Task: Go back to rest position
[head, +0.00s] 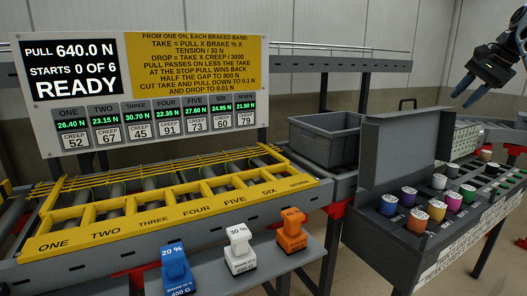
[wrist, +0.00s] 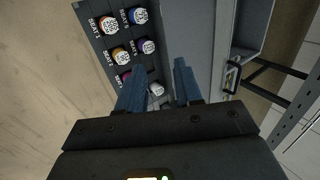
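My gripper (head: 464,100) hangs in the air at the top right of the head view, above the seat box's right part. Its two blue fingers are apart with nothing between them. In the wrist view my gripper (wrist: 158,80) is also open and empty, with the seat box (wrist: 112,62) and its colored, labelled pieces beyond the fingers. A white-topped piece (wrist: 156,89) shows between the fingers in that view, apart from them.
The braked conveyor (head: 180,200) with yellow bands lies left, under a sign board (head: 150,92) reading READY. Blue (head: 176,272), white (head: 239,250) and orange (head: 291,232) blocks stand on the front shelf. A grey bin (head: 325,140) and the open-lidded seat box (head: 400,235) stand right.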

